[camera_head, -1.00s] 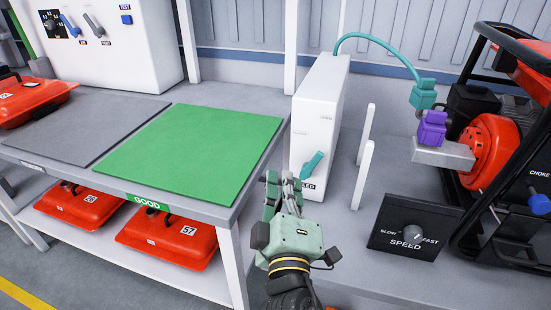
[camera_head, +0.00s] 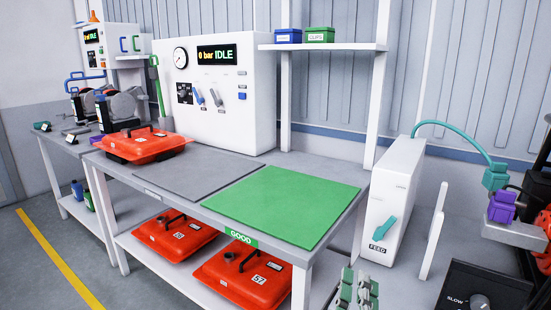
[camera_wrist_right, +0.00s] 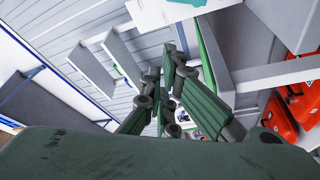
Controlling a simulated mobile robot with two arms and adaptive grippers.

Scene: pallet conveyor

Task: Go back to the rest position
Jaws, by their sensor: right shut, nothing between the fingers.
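My right gripper (camera_head: 358,284) shows at the bottom edge of the head view, below the white FEED box (camera_head: 396,190) and to the right of the table's front corner. Its green fingers are shut with nothing between them. They also show in the right wrist view (camera_wrist_right: 168,90), with the table's underside and red cans beyond. The gripper is apart from the table and the box. My left gripper is in neither view.
A table (camera_head: 262,243) carries a grey mat (camera_head: 195,172), a green mat (camera_head: 285,200) and a red can (camera_head: 140,145). Red cans (camera_head: 175,236) lie on its lower shelf. A control panel (camera_head: 222,92) stands behind. Purple clamp (camera_head: 502,208) and SPEED dial box (camera_head: 478,290) are at right.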

